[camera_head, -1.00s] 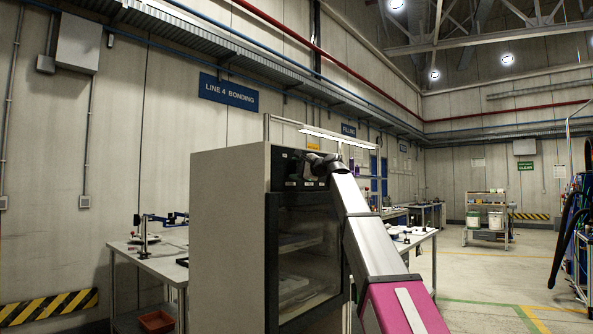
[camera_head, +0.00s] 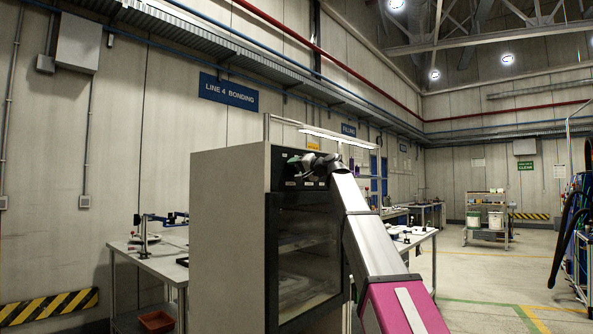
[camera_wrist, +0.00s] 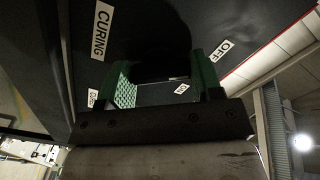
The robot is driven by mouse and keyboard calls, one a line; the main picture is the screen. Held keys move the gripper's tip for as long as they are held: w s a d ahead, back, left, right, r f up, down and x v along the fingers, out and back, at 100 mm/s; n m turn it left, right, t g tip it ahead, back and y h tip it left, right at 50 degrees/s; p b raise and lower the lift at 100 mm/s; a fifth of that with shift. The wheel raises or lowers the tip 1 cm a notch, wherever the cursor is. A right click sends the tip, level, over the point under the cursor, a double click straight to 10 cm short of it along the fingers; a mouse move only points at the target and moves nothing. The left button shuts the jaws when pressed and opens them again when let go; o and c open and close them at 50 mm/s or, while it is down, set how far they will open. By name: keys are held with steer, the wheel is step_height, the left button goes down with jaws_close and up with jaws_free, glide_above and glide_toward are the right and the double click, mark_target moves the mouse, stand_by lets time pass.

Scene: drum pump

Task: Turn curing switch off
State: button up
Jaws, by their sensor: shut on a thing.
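The grey curing cabinet (camera_head: 228,240) has a dark glass door and a black control panel along its top front. My gripper (camera_head: 303,163) is at this panel in the head view, with my arm reaching in from the lower right. In the wrist view, my gripper (camera_wrist: 162,78) has its green-padded fingers on both sides of a dark switch knob (camera_wrist: 160,45) and is shut on it. A CURING label (camera_wrist: 102,32) is at left, an OFF label (camera_wrist: 220,50) at right and a small ON label (camera_wrist: 181,89) between the fingers. The knob's exact pointing direction is too dark to tell.
A workbench (camera_head: 163,265) stands left of the cabinet, close to the wall. Another bench is behind my arm at right. A shelf cart (camera_head: 487,218) stands at the back. The floor at right is open, with hoses and equipment at the far right edge.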

steer(key=shift+n, duration=0.7)
steer(key=shift+f, duration=0.1)
steer(key=o, duration=0.9)
steer(key=v, duration=1.1)
